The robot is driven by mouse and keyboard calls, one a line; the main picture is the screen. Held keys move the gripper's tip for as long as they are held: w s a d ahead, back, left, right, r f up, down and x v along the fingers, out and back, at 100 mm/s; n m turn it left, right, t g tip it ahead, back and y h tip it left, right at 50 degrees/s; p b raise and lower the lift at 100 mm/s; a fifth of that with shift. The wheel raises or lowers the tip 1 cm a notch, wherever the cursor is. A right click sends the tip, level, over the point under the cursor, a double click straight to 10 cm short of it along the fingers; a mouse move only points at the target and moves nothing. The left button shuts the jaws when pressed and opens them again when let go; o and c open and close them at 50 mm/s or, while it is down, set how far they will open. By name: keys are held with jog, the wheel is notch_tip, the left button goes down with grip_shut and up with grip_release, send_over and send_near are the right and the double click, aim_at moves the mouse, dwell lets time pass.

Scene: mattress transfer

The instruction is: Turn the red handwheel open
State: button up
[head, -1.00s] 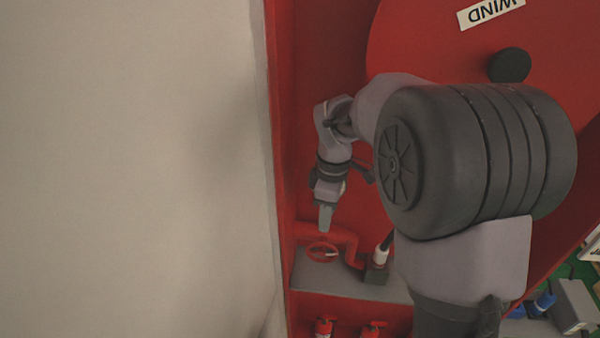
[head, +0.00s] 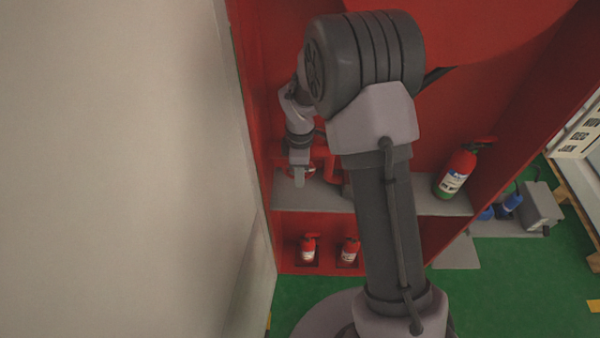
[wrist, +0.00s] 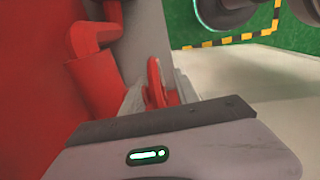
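The red handwheel (head: 312,171) shows in the head view at the left end of the grey shelf, mostly hidden behind my gripper (head: 299,182). My gripper points down in front of the wheel; contact cannot be made out. In the wrist view the handwheel (wrist: 154,84) is seen nearly edge-on, just beyond the grey gripper body that fills the bottom of the picture.
A red pipe (wrist: 95,85) stands left of the wheel in the wrist view. A fire extinguisher (head: 457,174) stands on the shelf (head: 410,203) at right. Two small extinguishers (head: 308,248) (head: 349,250) are below. The cabinet's pale outer side (head: 110,170) is close at left.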

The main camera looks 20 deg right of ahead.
grip_shut()
